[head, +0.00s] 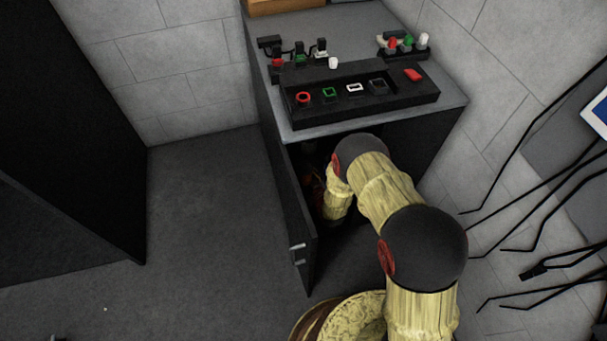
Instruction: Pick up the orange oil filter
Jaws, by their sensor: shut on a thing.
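I cannot make out the orange oil filter. My arm reaches into the open cabinet (285,170) under the grey worktop, and its far end is inside the dark opening. My gripper is hidden in there, behind my own arm links and the cabinet door (295,215). Dim reddish shapes (314,182) show in the shadow just left of my arm; I cannot tell what they are.
The cabinet door stands open on the left of my arm, close to it. On the worktop (340,25) are a black tray (370,101) with several small coloured parts and two small racks. Black rods (520,180) stick out at the right. The floor (200,220) left of the door is clear.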

